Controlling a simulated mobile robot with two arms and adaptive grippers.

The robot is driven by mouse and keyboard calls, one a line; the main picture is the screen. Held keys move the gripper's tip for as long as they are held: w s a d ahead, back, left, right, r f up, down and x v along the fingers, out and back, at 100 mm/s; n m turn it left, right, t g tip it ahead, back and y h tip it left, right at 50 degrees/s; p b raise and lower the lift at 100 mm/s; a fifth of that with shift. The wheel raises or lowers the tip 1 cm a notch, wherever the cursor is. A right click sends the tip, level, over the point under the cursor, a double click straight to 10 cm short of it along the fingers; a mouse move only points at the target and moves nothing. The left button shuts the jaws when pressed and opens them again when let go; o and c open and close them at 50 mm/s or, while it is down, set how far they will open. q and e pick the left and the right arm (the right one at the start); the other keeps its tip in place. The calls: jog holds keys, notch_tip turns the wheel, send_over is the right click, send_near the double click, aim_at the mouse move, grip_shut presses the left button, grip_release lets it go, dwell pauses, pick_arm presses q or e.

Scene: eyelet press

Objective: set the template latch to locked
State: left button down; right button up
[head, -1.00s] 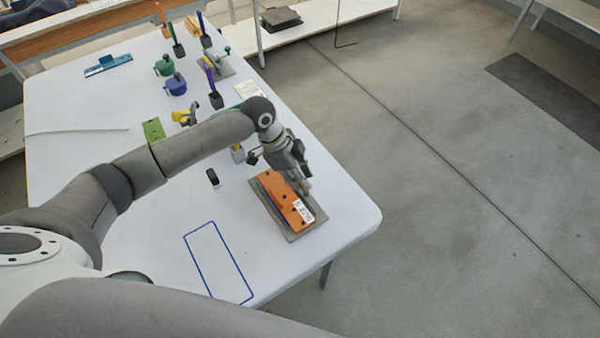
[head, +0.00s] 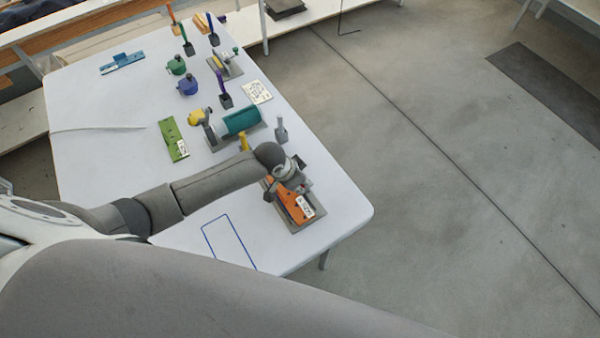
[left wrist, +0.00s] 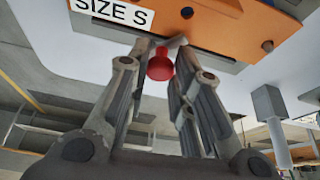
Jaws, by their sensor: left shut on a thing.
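The orange template (head: 301,206) lies on a grey base plate (head: 317,190) near the table's right corner. Its white label reads SIZE S in the left wrist view (left wrist: 113,11). My left gripper (head: 292,184) is over the template's far part and hides it there. In the left wrist view, a red knob (left wrist: 160,65) sits beside the template's orange edge (left wrist: 225,22), between the fingers (left wrist: 164,60). The gripper is shut on this knob. The latch's setting cannot be read from these views. My right gripper is not in view.
A blue outlined rectangle (head: 229,243) marks empty table left of the template. Beyond stand a teal cylinder (head: 240,121), a yellow-headed tool (head: 199,116), a green plate (head: 174,139) and a grey post (head: 281,130). The table's right edge is close to the template.

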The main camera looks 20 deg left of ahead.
pick_arm(q)
jog(key=shift+s+d+r+n+y+p, duration=0.15)
jog(key=shift+n+y+p, duration=0.15)
jog(key=shift+n+p, duration=0.55)
jog(key=c, duration=1.3)
grip_release()
jog(key=shift+o, duration=0.2)
jog(key=v, duration=1.1)
jog(key=shift+s+r, duration=0.3)
